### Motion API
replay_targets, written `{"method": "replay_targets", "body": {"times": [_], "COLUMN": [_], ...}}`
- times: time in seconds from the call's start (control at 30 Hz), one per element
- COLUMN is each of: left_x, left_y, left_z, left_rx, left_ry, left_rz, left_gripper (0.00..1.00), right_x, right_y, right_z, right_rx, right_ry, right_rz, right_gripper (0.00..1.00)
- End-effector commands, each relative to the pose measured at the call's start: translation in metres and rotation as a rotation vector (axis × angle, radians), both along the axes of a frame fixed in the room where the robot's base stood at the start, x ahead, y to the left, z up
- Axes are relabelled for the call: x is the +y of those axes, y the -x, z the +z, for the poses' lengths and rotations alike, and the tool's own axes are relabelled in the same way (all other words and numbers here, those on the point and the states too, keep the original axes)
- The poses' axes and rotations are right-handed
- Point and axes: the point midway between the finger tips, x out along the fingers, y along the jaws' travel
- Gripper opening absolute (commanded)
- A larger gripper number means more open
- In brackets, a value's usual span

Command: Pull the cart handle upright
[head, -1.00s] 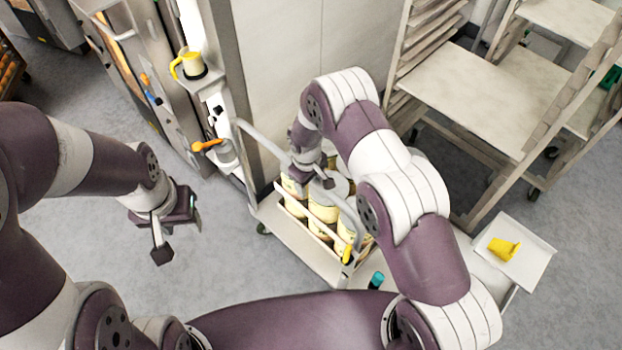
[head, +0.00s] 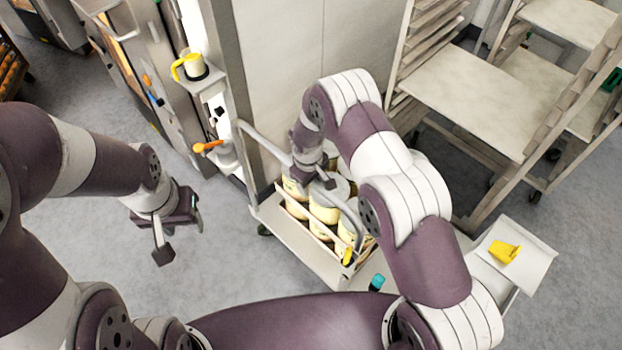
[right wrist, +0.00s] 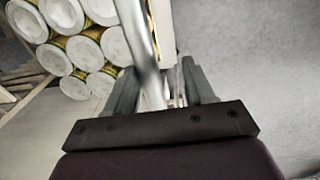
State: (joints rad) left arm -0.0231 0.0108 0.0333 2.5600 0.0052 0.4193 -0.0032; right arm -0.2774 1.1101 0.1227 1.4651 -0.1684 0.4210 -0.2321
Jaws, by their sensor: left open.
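The cart (head: 291,237) stands low in the middle of the head view, loaded with several round pale-topped tubs (head: 322,207). Its grey tubular handle (head: 262,143) slants across above the tubs, from upper left to lower right. My right gripper (head: 318,181) is at the middle of this bar. In the right wrist view the bar (right wrist: 138,35) runs down between the two fingers, close to the left one, with a gap to the right one. The fingertips are partly hidden in the head view. My left gripper (head: 178,236) is open and empty, left of the cart and apart from it.
A tall grey cabinet wall (head: 285,70) rises behind the cart. A tray rack (head: 470,100) stands at the back right. A white tray with a yellow scoop (head: 503,251) is at the right. A yellow-handled jug (head: 192,66) sits upper left. The floor left of the cart is clear.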

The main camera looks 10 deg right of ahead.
Motion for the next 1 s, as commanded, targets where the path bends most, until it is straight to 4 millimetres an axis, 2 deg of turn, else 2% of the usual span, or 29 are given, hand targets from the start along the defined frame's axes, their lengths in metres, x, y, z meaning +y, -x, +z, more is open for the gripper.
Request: {"method": "replay_targets", "body": {"times": [0.17, 0.5, 0.6, 0.73, 1.0], "left_x": [0.000, 0.000, 0.000, 0.000, 0.000], "left_y": [0.000, 0.000, 0.000, 0.000, 0.000], "left_z": [-0.009, -0.037, -0.040, -0.040, -0.040], "left_rx": [0.000, 0.000, 0.000, 0.000, 0.000], "left_ry": [0.000, 0.000, 0.000, 0.000, 0.000], "left_rz": [0.000, 0.000, 0.000, 0.000, 0.000], "left_gripper": [0.45, 0.45, 0.45, 0.45, 0.45], "right_x": [0.002, 0.006, 0.007, 0.007, 0.007], "right_y": [-0.001, 0.004, 0.005, 0.005, 0.006], "right_z": [0.016, 0.098, 0.115, 0.125, 0.126], "right_rx": [-0.004, -0.004, -0.002, 0.000, 0.001], "right_ry": [-0.001, -0.002, -0.001, 0.000, 0.000], "right_rz": [0.000, 0.000, 0.000, 0.001, 0.000], "right_gripper": [0.51, 0.51, 0.51, 0.51, 0.51]}}
